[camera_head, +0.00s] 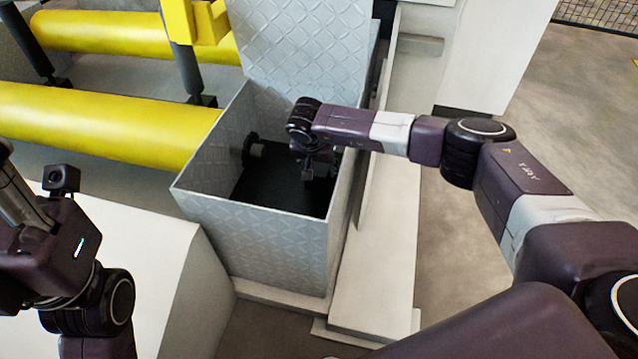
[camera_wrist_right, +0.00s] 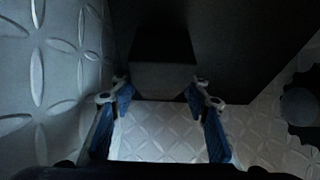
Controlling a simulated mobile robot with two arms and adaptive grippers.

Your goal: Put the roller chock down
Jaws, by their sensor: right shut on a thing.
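The roller chock (camera_wrist_right: 163,62) shows in the right wrist view as a dark block between the fingertips of my right gripper (camera_wrist_right: 158,88). The gripper is shut on it. In the head view my right gripper (camera_head: 308,168) points down inside an open grey box with diamond-plate walls (camera_head: 265,245). The chock is too dark and small there to make out, and I cannot tell whether it touches the box floor. My left wrist is at the left edge of the head view; its fingers do not show clearly.
The box has a dark floor (camera_head: 265,192) and a raised lid (camera_head: 300,50). A round dark fitting (camera_head: 255,150) sticks out of its left wall. Yellow rollers (camera_head: 100,125) lie to the left. The box walls stand close around my right gripper.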

